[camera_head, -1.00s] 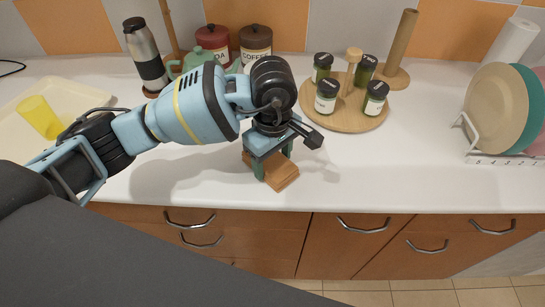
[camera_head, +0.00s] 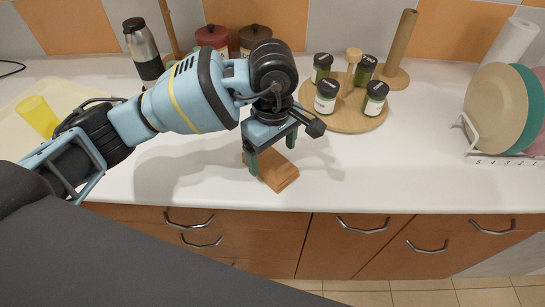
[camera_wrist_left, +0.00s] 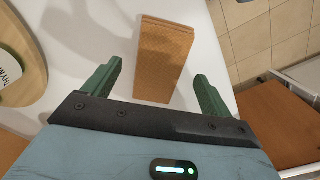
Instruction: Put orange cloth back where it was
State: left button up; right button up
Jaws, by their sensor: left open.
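The orange cloth (camera_head: 277,171), a folded flat block, lies on the white counter near its front edge. It also shows in the left wrist view (camera_wrist_left: 163,55), ahead of the fingers. My left gripper (camera_head: 272,150) is open just above the cloth, its green fingers apart. In the left wrist view the open fingers (camera_wrist_left: 160,90) stand to either side of the cloth's near end, with nothing held between them. My right gripper is not in view.
A round wooden tray (camera_head: 340,121) with several spice jars stands behind and right of the cloth. A dish rack (camera_head: 490,157) with plates is at the right. A yellow cup (camera_head: 38,115) on a pale tray is at the left. The counter right of the cloth is clear.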

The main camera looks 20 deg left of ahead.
aim_at(273, 163)
pick_arm(q)
notch_tip(273, 163, up, 9)
dwell(0.3)
dwell(0.5)
